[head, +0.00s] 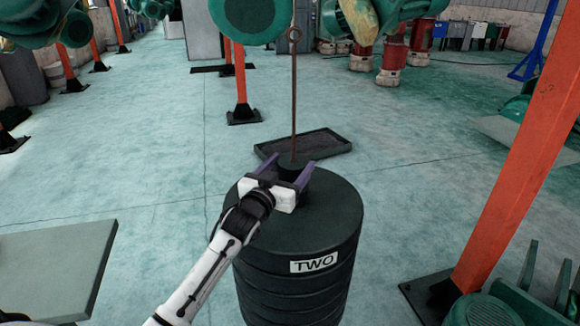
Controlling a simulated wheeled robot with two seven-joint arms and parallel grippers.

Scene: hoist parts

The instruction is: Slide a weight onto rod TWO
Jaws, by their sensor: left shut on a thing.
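A black ribbed drum (297,250) labelled TWO (314,262) stands in the middle of the head view. A thin brown rod (294,95) with a ring at its top rises above the drum. A small dark round weight (294,164) is at the rod's lower end, and the rod appears to come up through the middle of its top. My left gripper (292,178), with purple fingers, is shut on this weight at the drum's top. Whether the weight touches the drum is hidden by the gripper. My right gripper is not in view.
A dark shallow tray (325,146) lies on the floor behind the drum. Orange posts stand behind (241,85) and at the right (520,165). A grey-green slab (60,268) is at lower left, and green machinery (480,310) at lower right.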

